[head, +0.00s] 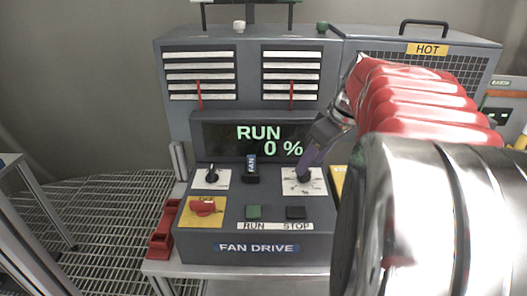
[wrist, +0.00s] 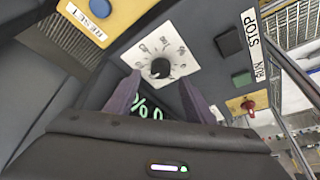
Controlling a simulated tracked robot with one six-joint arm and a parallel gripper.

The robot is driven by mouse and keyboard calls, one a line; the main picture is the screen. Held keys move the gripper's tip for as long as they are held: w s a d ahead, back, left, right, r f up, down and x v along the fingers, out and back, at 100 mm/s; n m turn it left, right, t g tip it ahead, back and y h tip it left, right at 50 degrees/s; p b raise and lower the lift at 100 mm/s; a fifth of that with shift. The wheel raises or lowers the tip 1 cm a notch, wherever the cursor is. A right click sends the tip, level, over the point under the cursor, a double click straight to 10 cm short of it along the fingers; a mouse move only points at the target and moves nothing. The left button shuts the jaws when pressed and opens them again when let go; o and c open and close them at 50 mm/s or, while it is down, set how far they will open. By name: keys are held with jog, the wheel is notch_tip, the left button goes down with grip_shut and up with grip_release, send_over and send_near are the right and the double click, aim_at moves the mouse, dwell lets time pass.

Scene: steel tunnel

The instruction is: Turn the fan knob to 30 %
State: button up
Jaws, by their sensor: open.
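The fan knob (wrist: 160,68) is a small black knob on a white dial plate marked with numbers and %. The display (head: 257,139) reads RUN and 0 %.
A black FAN-tagged part (head: 252,170) and another black knob (head: 211,174) stand left of the dial. A red handle (head: 203,206) sits on a yellow plate. Green (head: 253,212) and black (head: 296,212) buttons lie in front. A yellow RESET plate (wrist: 118,14) is beside the dial.

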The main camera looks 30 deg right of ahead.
aim_at(306, 173)
jog(key=shift+x, duration=1.85)
jog(key=shift+c, duration=0.3)
jog(key=c, duration=0.9)
jog(key=shift+a, duration=0.2)
jog(key=shift+c, duration=0.5)
jog(key=shift+d, duration=0.15)
